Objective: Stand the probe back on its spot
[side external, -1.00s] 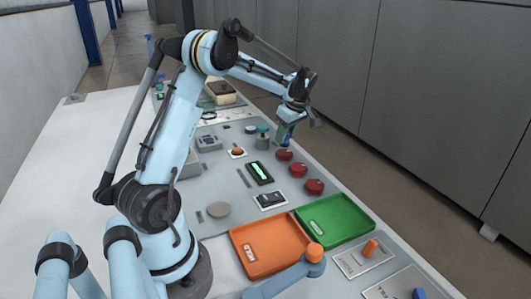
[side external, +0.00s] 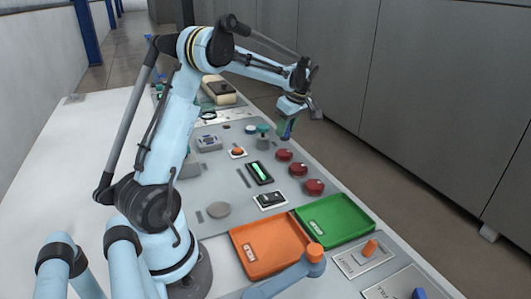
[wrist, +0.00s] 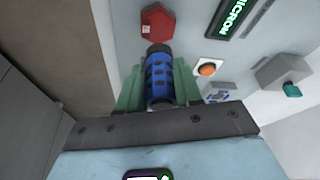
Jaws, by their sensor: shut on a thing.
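My gripper (wrist: 158,88) has green fingers and is shut on the blue probe (wrist: 159,75), a cylinder with dark spots and a dark end. In the side external view, my gripper (side external: 287,130) is above the far right part of the grey panel, near the red knobs. There the probe is small and mostly hidden by the fingers. In the wrist view the dark end of the probe points toward a red knob (wrist: 158,22). I cannot tell which mark on the panel is the probe's spot.
Red knobs (side external: 298,170) line the panel's right edge. A teal-topped post (side external: 263,136) stands just left of my gripper. An orange button (side external: 237,152) and a lit display (side external: 260,172) are nearby. Orange (side external: 268,247) and green (side external: 335,220) trays lie in front.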

